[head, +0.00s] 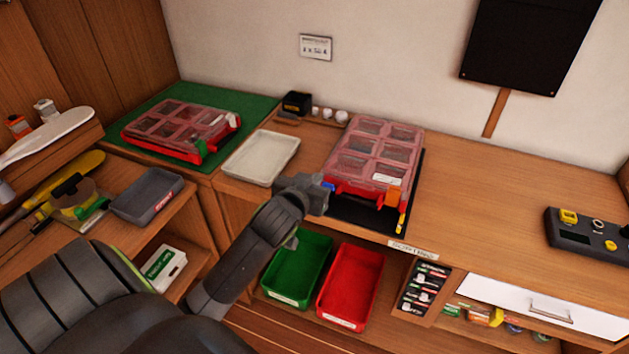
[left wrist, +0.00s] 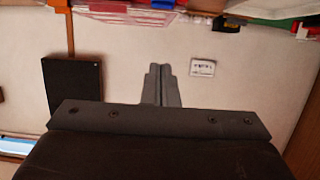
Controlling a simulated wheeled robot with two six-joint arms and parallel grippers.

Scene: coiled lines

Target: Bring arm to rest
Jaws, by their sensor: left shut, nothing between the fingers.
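My left gripper (head: 322,190) is at the front edge of the wooden bench, close to the front left corner of a red organizer case with clear lids (head: 372,155). I cannot tell whether it touches the case. In the left wrist view my left gripper (left wrist: 161,72) has its fingers together with nothing between them. That view looks toward the wall, and the picture appears upside down. My left arm reaches in from the lower left of the head view. My right gripper is not in view.
A white tray (head: 261,158) lies left of my gripper. Another red case (head: 182,129) sits on a green mat (head: 232,105). Green (head: 298,268) and red (head: 350,287) bins stand below the bench edge. The benchtop (head: 490,200) right of the near case is largely clear.

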